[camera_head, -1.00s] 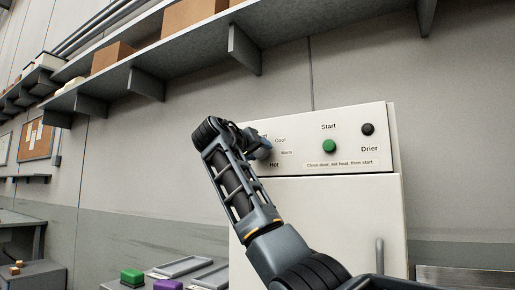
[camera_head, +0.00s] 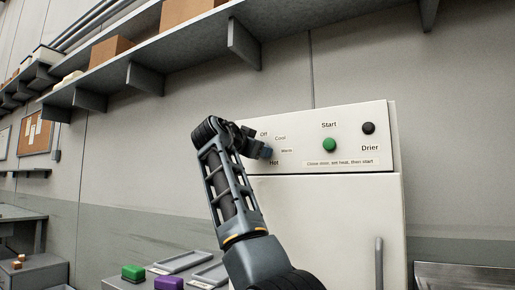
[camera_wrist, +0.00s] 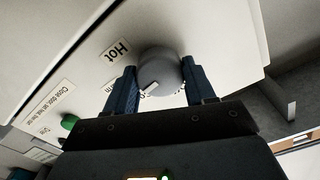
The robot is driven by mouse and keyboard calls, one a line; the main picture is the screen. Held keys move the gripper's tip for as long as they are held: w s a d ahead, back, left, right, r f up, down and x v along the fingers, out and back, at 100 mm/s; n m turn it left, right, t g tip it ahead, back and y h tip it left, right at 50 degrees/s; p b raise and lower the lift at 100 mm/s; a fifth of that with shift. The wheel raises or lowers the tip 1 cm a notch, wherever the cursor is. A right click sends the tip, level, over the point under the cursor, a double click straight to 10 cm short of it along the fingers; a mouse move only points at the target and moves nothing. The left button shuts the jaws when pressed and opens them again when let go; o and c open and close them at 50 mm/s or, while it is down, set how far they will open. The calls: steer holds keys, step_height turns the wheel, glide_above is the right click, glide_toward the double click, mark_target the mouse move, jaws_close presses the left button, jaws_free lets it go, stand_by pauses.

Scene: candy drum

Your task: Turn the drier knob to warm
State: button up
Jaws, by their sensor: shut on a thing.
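The drier (camera_head: 330,215) is a pale cabinet with a control panel (camera_head: 350,120) on top. In the wrist view its round grey knob (camera_wrist: 163,68) sits between the two dark fingers of my gripper (camera_wrist: 160,88), which is shut on it. The Hot label (camera_wrist: 117,51) shows clear there, and the Warm label is partly hidden by the finger. In the head view my gripper (camera_head: 262,150) covers the knob, beside the Off, Cool, Warm and Hot labels.
A green start button (camera_head: 329,145) and a black button (camera_head: 368,128) are on the panel's right. A drier door handle (camera_head: 379,262) is below. A shelf with boxes (camera_head: 188,10) runs above. Green (camera_head: 133,272) and purple (camera_head: 168,283) blocks and trays are at lower left.

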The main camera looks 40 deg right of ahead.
steer(key=shift+f+m, duration=0.1)
steer(key=shift+m, duration=1.6)
steer(key=o, duration=1)
steer(key=shift+o, duration=0.2)
steer(key=shift+a, duration=0.15)
steer(key=v, duration=0.7)
steer(key=shift+s+a+b, duration=0.15)
steer(key=shift+a+b, duration=0.1)
steer(key=shift+b, duration=0.1)
